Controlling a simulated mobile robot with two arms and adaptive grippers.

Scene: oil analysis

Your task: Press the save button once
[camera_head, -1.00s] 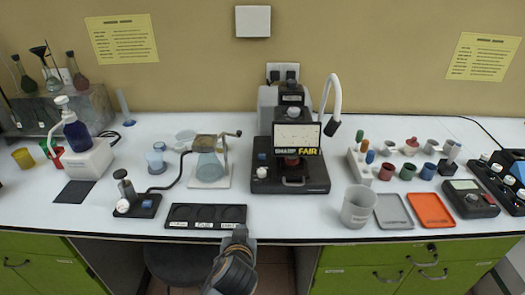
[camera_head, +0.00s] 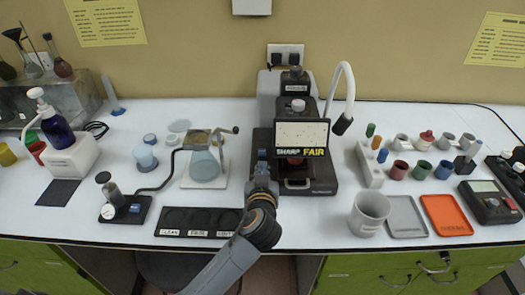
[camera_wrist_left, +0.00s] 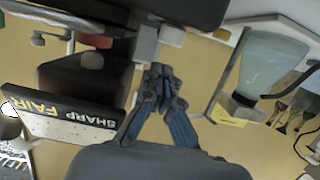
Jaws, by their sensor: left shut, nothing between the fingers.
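The black microscope (camera_head: 322,178) stands at the back middle of the bench. Its small screen (camera_head: 300,133) reads "SHARP FAIR", and the screen also shows in the left wrist view (camera_wrist_left: 60,118). I cannot read a save label on any control. My left gripper (camera_head: 262,168) is shut and empty, with its fingertips at the left front of the base, covering part of it. In the left wrist view the shut fingertips (camera_wrist_left: 158,76) point toward the microscope; contact cannot be told. My right gripper is out of view.
A grey cup (camera_head: 369,212) and an orange tray (camera_head: 446,214) are on the right.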

